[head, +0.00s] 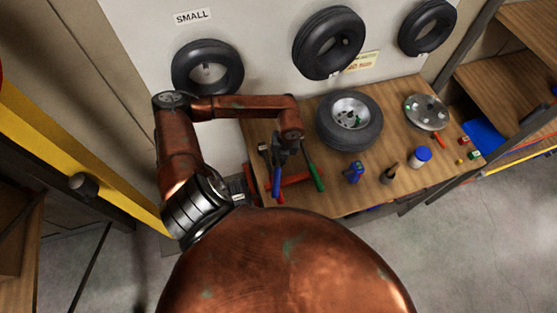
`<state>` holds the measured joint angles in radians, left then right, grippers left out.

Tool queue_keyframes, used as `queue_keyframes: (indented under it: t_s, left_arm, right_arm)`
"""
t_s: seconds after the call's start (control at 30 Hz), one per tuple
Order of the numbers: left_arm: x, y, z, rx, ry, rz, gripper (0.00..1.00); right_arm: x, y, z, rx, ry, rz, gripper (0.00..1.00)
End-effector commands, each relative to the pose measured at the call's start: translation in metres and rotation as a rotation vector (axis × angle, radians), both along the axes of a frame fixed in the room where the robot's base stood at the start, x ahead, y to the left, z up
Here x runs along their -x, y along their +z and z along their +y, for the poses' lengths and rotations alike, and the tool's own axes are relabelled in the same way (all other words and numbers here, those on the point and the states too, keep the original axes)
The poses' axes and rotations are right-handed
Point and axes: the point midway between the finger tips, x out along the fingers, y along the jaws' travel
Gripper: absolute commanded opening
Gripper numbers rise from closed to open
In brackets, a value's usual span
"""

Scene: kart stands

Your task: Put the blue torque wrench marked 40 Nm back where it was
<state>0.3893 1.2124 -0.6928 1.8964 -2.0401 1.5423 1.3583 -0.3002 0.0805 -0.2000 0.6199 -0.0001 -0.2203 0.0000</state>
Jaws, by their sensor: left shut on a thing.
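My left gripper (279,158) hangs below the copper wrist over the left part of the wooden bench (335,202). It is shut on a blue-handled tool that I take for the blue torque wrench (276,183). Its handle slants down toward the bench's front edge; its upper end is hidden by the gripper. The 40 Nm marking on it cannot be read. A green-handled tool (315,178) lies just to the right of the gripper. My right gripper is not in view.
A wheel with tyre (349,121) and a metal disc (427,112) lie on the bench. A blue item (354,172), a dark pointed item (390,173) and a blue-lidded pot (421,157) stand along the front. Tyres (208,67) hang on the wall. A red object (300,180) is beside the tools.

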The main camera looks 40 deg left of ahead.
Motion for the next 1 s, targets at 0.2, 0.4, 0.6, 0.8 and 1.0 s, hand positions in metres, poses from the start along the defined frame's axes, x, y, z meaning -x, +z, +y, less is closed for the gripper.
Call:
queue_keyframes:
  t_s: [0.2, 0.4, 0.6, 0.8, 1.0]
  left_arm:
    - [0.000, 0.001, 0.000, 0.000, 0.000, 0.000, 0.25]
    - [0.000, 0.000, 0.000, -0.001, 0.000, 0.001, 0.29]
    - [0.000, 0.003, 0.000, -0.001, 0.000, 0.001, 0.29]
    - [-0.002, 0.022, -0.001, -0.002, -0.002, -0.004, 0.29]
    - [-0.006, 0.065, -0.007, -0.002, -0.002, -0.006, 0.29]
  right_arm:
    - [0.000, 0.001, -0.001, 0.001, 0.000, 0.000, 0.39]
    - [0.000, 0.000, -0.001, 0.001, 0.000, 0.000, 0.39]
    - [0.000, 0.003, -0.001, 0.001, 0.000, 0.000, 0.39]
    - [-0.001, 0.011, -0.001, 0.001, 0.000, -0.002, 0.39]
    - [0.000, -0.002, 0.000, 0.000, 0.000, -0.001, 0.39]
